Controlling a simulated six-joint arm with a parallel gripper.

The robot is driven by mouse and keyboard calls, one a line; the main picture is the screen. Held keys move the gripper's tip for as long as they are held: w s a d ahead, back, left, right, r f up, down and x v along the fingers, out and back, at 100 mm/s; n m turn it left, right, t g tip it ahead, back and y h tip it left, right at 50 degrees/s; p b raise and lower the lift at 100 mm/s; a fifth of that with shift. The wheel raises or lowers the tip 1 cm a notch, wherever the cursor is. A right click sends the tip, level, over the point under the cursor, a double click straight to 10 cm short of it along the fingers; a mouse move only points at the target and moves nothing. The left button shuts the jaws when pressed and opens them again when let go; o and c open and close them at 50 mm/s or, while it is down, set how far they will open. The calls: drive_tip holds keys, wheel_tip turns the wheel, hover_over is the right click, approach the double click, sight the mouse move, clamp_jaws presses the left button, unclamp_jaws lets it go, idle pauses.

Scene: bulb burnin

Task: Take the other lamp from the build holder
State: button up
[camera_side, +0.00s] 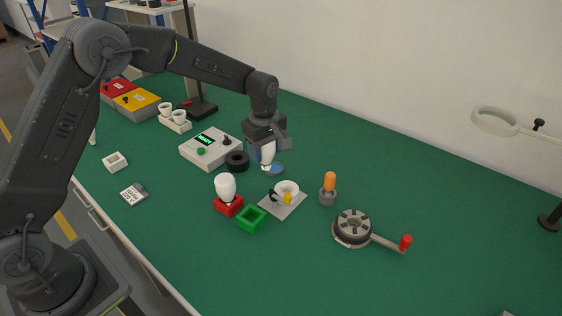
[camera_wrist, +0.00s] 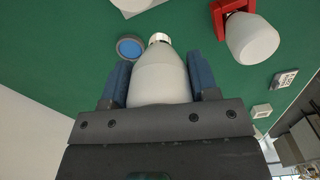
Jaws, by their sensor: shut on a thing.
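My gripper (camera_side: 267,148) is shut on a white lamp (camera_wrist: 160,82), with blue fingers on both sides of its bulb. The lamp's metal cap points away from the palm in the wrist view. In the side view the held lamp (camera_side: 268,154) hangs cap down, just above or beside a round blue pad (camera_side: 276,170); I cannot tell its exact height. A second white lamp (camera_side: 225,185) stands upright in a red square holder (camera_side: 229,207); this lamp (camera_wrist: 252,41) also shows at the upper right of the wrist view. A green square holder (camera_side: 251,219) beside it is empty.
A black ring (camera_side: 237,162) and a grey tester box (camera_side: 211,149) stand left of my gripper. A white plate with a ring and yellow part (camera_side: 283,200), an orange-handled tool (camera_side: 329,188) and a crank wheel (camera_side: 353,227) lie to the right.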

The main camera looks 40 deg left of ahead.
drive_tip(key=s+a+r, duration=0.1)
drive_tip(key=a+r, duration=0.4)
drive_tip(key=r, duration=0.3)
drive_tip(key=shift+s+a, duration=0.25)
drive_tip(key=shift+s, duration=0.15)
